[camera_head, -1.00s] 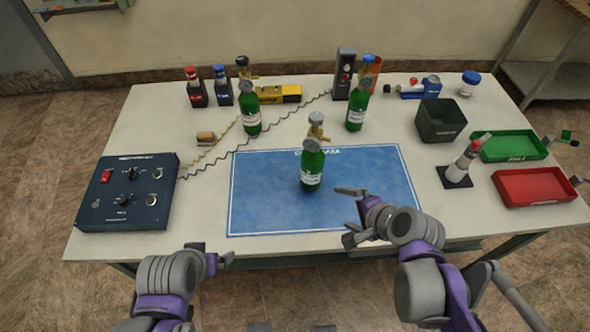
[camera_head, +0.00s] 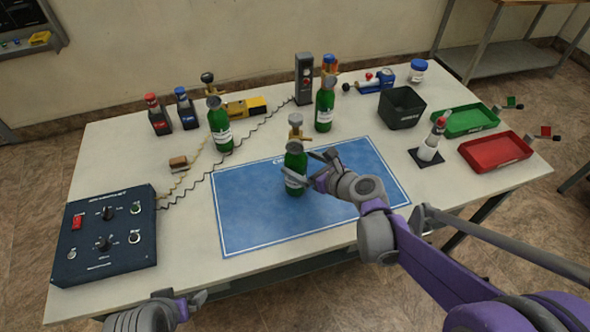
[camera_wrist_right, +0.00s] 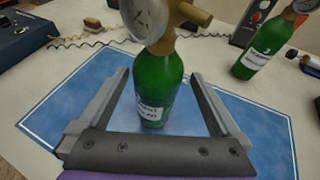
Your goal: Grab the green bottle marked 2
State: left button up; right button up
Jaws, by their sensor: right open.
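A green bottle (camera_head: 296,172) with a brass valve and round gauge stands upright on the blue mat (camera_head: 240,222). Two more green bottles stand behind the mat, one back left (camera_head: 221,130) and one back right (camera_head: 325,108). The number on the mat bottle's label is not legible; the back right bottle's label in the right wrist view (camera_wrist_right: 256,57) seems to show a 3. My right gripper (camera_head: 303,168) is open, with a finger on each side of the mat bottle; the right wrist view shows gaps on both sides. My left gripper (camera_head: 192,303) is low at the table's front edge, its jaws unclear.
A dark control box (camera_head: 105,235) is at the left. A black bin (camera_head: 402,107), a green tray (camera_head: 467,122), a red tray (camera_head: 495,152) and a white bottle on a dark pad (camera_head: 430,150) are at the right. Smaller items and cables lie at the back. The mat's left part is clear.

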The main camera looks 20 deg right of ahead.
jog(key=x, duration=0.6)
jog(key=shift+s+a+f, duration=0.1)
jog(key=shift+s+f, duration=0.05)
grip_shut()
dwell(0.4)
